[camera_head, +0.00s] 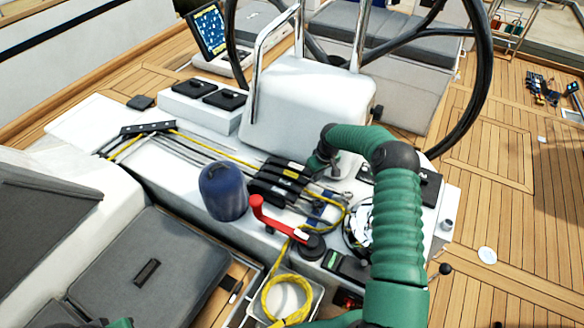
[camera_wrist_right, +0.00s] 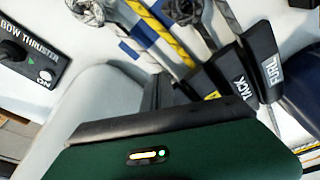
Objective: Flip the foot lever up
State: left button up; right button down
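A bank of black clutch levers (camera_head: 280,180) sits on the white cockpit console, with ropes running through it. In the right wrist view two levers are labelled: FURL (camera_wrist_right: 264,65) and JACK (camera_wrist_right: 236,88). Beside JACK is another black lever (camera_wrist_right: 202,84), partly hidden by my gripper, with a bit of yellow lettering showing. No FOOT label is readable in either view. My right gripper (camera_head: 326,162) is at the right end of the bank, over the levers. Its green body and dark edge fill the lower wrist view; its fingertips are hidden.
A blue-covered winch (camera_head: 223,190) stands left of the bank, and a red winch handle (camera_head: 275,220) in front. Yellow rope (camera_head: 285,290) hangs into a bin. A bow thruster panel (camera_wrist_right: 32,52) is near the right gripper. The black steering wheel (camera_head: 480,80) rises behind.

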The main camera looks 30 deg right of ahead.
jog(key=shift+w+a, duration=0.1)
jog(key=shift+w, duration=0.1)
jog(key=shift+r, duration=0.1)
jog(key=shift+w+a+r+p, duration=0.1)
jog(key=shift+w+r+p, duration=0.1)
jog(key=shift+r+p, duration=0.45)
jog(key=shift+a+r, duration=0.1)
jog(key=shift+r, duration=0.25)
jog(key=shift+w, duration=0.1)
